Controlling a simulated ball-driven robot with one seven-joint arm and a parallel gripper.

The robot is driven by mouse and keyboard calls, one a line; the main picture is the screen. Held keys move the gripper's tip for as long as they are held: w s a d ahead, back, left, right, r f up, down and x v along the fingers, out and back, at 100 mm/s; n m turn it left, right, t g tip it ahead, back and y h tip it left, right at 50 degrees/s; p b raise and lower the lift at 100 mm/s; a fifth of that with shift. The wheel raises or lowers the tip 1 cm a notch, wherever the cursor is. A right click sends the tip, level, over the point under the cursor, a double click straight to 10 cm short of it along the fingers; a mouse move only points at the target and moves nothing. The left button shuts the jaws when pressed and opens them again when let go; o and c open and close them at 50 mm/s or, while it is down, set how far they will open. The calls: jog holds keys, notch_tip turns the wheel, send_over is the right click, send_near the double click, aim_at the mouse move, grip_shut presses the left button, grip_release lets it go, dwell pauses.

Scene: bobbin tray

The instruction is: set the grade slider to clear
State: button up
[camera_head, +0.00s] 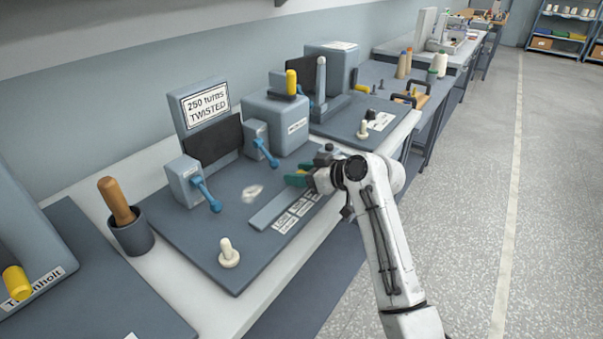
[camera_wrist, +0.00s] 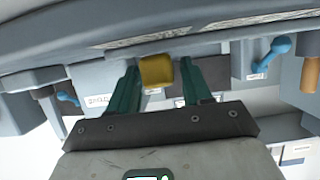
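A flat grey-blue strip (camera_head: 275,210) lies along the front of the dark tray in the head view, with a row of small white labels (camera_head: 297,213) beside it. The label words are too small to read. My gripper (camera_head: 297,178) has green fingers and is low over the far end of this strip. In the wrist view the two fingers stand apart, with a yellow block (camera_wrist: 156,70) showing between their tips. I cannot tell whether they touch it, or whether it is the slider's knob. The fingers hide that end of the strip in the head view.
Two blue levers (camera_head: 206,194) (camera_head: 265,152) and a "250 turns TWISTED" sign (camera_head: 204,103) stand behind. A cream peg (camera_head: 228,253) is at the near front. A wooden-handled tool (camera_head: 116,200) stands in a dark cup (camera_head: 131,235) at left. A yellow handle (camera_head: 291,83) tops a grey box.

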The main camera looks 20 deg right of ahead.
aim_at(260, 221)
grip_shut()
dwell(0.3)
jog(key=s+a+p, duration=0.1)
jog(key=s+a, duration=0.2)
jog(key=a, duration=0.1)
jog(key=s+a+p, duration=0.2)
jog(key=s+a, duration=0.1)
jog(key=a, duration=0.1)
jog(key=s+a+p, duration=0.2)
jog(key=s+a, duration=0.1)
jog(key=a, duration=0.1)
jog(key=shift+a, duration=0.2)
jog(key=shift+o, duration=1)
grip_release()
jog(key=v, duration=1)
jog(key=shift+s+d+b, duration=0.25)
jog(key=shift+s+b, duration=0.1)
